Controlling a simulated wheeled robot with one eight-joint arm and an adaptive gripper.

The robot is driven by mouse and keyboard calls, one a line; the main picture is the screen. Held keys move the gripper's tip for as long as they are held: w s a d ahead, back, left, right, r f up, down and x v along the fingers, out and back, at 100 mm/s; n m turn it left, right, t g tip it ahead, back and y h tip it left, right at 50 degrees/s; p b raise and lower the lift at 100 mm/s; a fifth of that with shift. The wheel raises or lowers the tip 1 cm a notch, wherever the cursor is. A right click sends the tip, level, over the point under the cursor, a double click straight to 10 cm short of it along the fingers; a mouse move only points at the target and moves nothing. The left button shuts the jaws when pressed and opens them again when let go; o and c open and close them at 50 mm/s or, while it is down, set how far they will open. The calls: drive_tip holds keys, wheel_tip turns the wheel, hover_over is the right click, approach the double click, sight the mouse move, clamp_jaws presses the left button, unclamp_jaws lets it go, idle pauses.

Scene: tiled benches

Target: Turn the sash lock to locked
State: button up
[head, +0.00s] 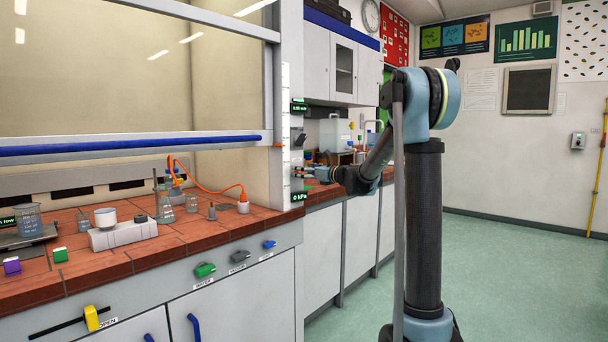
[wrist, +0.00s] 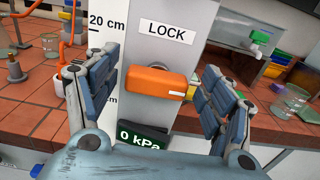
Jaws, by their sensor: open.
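The sash lock (wrist: 160,82) is an orange handle on a grey post, under a white LOCK label (wrist: 167,31) in the wrist view. The handle lies nearly horizontal with a slight tilt, and a short white mark shows near its right end. My gripper (wrist: 158,68) is open, with one blue-padded finger on each side of the handle and visible gaps between. In the head view my gripper (head: 318,173) is at the right post of the fume hood, pointing left. The sash lock is too small there to make out clearly.
A kPa display (wrist: 142,138) sits just below the handle. The hood sash (head: 130,146) with its blue bar is raised. Glassware, including a beaker (head: 28,220), stands on the tiled bench (head: 150,255). Clear floor (head: 510,260) lies to the right.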

drive_tip(key=shift+c, duration=0.2)
drive_tip(key=c, duration=1)
drive_tip(key=shift+n, duration=0.4)
drive_tip(key=shift+s+a+f+n, duration=0.1)
drive_tip(key=shift+s+f+n, duration=0.1)
drive_tip(key=shift+n, duration=2.65)
drive_tip(key=shift+s+a+f+n, duration=0.1)
drive_tip(key=shift+f+n, duration=0.05)
drive_tip(key=shift+n, duration=2.65)
drive_tip(key=shift+s+a+f+n, duration=0.1)
drive_tip(key=shift+s+f+n, duration=0.1)
drive_tip(key=shift+n, duration=2.65)
